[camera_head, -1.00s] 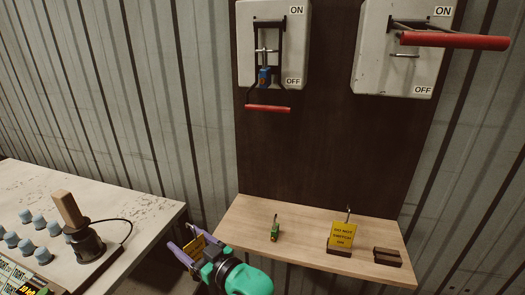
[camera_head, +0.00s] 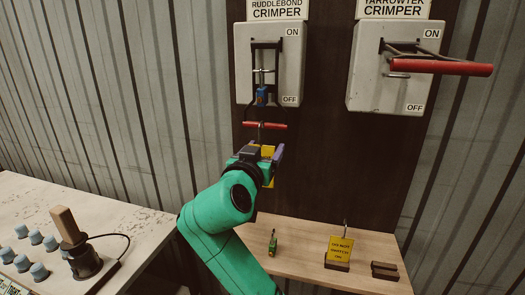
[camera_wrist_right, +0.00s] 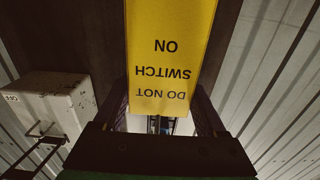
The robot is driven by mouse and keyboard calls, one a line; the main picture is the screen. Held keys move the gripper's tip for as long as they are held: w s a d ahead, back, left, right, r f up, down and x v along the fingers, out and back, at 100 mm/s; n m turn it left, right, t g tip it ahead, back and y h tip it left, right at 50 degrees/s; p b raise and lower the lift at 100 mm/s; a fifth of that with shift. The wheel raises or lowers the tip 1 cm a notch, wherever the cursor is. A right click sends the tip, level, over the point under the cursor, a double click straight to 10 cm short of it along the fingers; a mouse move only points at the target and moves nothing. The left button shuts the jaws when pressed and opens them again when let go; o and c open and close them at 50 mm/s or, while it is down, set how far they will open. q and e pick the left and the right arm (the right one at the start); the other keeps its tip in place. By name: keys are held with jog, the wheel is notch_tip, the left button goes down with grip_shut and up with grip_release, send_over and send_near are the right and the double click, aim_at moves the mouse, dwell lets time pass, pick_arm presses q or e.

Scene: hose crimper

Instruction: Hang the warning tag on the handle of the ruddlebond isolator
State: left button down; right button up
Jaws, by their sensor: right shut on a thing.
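The ruddlebond isolator (camera_head: 270,62) is the left grey box on the dark board. Its red handle (camera_head: 270,125) hangs down on the OFF side. A blue padlock (camera_head: 261,96) sits on its lever frame. My right gripper (camera_head: 265,153) is just below the handle, shut on a yellow warning tag (camera_head: 267,151). The tag's thin hook (camera_head: 260,132) reaches up to the red bar; I cannot tell whether it is over the bar or in front of it. In the right wrist view, the tag (camera_wrist_right: 170,50) reads "DO NOT SWITCH ON", upside down. My left gripper is out of view.
The yarrowter isolator (camera_head: 392,75) at right has its red handle (camera_head: 440,67) sticking out. The wooden shelf (camera_head: 300,240) below holds a second yellow tag (camera_head: 339,248) on a stand, a small green-yellow item (camera_head: 272,243) and dark blocks (camera_head: 384,270). A workbench (camera_head: 120,215) is at left.

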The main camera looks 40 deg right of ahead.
jog(key=f+x, duration=0.1)
jog(key=x, duration=0.7)
jog(key=shift+w+d+f, duration=0.2)
jog(key=shift+w+f, duration=0.1)
jog(key=shift+f, duration=0.1)
jog(key=o, duration=1.3)
jog(key=shift+c, duration=0.2)
jog(key=b+v, duration=0.4)
jog(key=v, duration=1)
jog(key=shift+s+a, duration=0.15)
jog(key=shift+s, duration=0.15)
